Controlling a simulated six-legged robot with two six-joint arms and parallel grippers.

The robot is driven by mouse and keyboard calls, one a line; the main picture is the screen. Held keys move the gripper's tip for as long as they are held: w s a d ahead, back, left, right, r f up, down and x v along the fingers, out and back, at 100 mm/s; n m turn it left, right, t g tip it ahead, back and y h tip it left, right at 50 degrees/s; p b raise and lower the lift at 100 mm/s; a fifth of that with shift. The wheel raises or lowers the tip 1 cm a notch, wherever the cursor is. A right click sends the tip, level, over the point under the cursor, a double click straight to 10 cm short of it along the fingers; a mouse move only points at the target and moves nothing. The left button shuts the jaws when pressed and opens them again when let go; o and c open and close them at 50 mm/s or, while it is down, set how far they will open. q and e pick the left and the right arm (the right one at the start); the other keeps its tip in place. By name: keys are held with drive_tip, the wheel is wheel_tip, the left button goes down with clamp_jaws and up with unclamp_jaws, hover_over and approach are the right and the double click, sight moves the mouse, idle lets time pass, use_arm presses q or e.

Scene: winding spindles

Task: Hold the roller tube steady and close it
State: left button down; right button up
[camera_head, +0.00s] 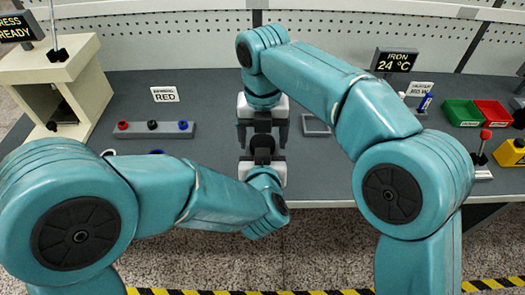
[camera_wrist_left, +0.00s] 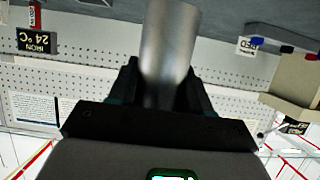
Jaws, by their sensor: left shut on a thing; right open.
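The roller tube (camera_wrist_left: 168,45) is a smooth grey metal cylinder in the left wrist view. My left gripper (camera_wrist_left: 160,85) is shut around it, one dark finger on each side. In the head view my left gripper (camera_head: 263,153) is low in the middle, near the table's front edge. My right gripper (camera_head: 262,132) is just beyond and above it, pointing down, with its dark fingers apart. The grippers hide the tube in the head view, so I cannot tell whether the right fingers touch it. No cap can be made out.
A grey rack (camera_head: 152,131) with red, black and blue pieces is on the table (camera_head: 210,92) to the left. A cream press (camera_head: 58,80) stands farther left. A square grey frame (camera_head: 316,125) lies right of the grippers. Green (camera_head: 461,112) and red (camera_head: 492,113) bins are at far right.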

drive_tip(key=c, duration=1.1)
drive_tip(key=o, duration=1.1)
drive_tip(key=shift+o, duration=0.2)
drive_tip(key=shift+r, duration=2.25)
drive_tip(key=shift+c, duration=0.2)
drive_tip(key=shift+w+r, duration=0.1)
drive_tip(key=shift+r, duration=1.65)
